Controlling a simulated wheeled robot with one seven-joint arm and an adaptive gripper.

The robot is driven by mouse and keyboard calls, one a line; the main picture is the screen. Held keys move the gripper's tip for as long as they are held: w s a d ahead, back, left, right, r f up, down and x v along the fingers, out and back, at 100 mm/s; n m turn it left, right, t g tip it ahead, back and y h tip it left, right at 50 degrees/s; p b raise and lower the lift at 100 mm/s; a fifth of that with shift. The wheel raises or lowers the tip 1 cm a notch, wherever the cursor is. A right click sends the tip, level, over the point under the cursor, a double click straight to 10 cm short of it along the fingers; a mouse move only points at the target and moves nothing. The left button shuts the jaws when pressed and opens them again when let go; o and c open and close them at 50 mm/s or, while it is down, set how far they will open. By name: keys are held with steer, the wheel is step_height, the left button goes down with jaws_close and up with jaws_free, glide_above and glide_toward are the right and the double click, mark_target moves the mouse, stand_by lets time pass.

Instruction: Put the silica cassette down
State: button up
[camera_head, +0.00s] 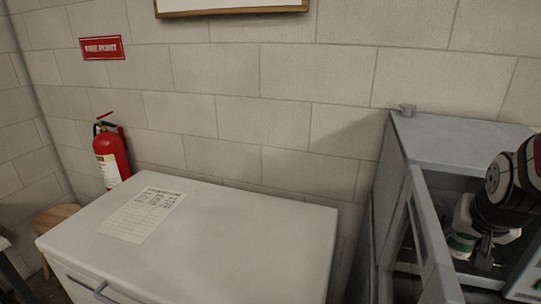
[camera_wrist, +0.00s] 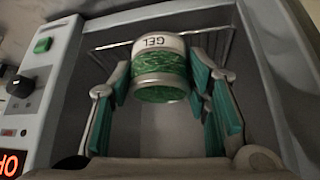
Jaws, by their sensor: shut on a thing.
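The silica cassette (camera_wrist: 158,68) is a short round canister with a white band marked "GEL" and green beads showing. In the wrist view it sits between the teal-padded fingers of my gripper (camera_wrist: 165,85), which is shut on it. In the head view, my gripper (camera_head: 474,246) reaches into the grey cabinet (camera_head: 455,140) at the right, and part of the white and green cassette (camera_head: 461,244) shows beside it. The wrist view shows a wire rack (camera_wrist: 104,48) behind the cassette. I cannot tell whether the cassette touches a surface.
The cabinet's door (camera_head: 425,235) stands open at its left. The wrist view shows a panel with a green button (camera_wrist: 43,45), a black knob (camera_wrist: 21,87) and a red display (camera_wrist: 12,163). A white-topped unit (camera_head: 240,235) bears a paper sheet (camera_head: 143,214). A fire extinguisher (camera_head: 112,157) is at the left.

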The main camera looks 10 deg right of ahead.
steer(key=w+d+f, duration=0.1)
steer(key=w+d, duration=0.1)
steer(key=w+d+f, duration=0.2)
steer(key=w, duration=0.1)
steer(key=w+d+f+b, duration=0.1)
steer(key=w+d+f, duration=0.1)
steer(key=shift+w, duration=0.15)
steer(key=shift+w+d+f+b, duration=0.4)
steer(key=shift+w+d+f, duration=0.55)
steer(key=shift+w+f, duration=0.25)
steer(key=shift+s+r, duration=0.1)
steer(key=shift+s, duration=0.05)
steer(key=shift+f, duration=0.2)
steer(key=o, duration=1.2)
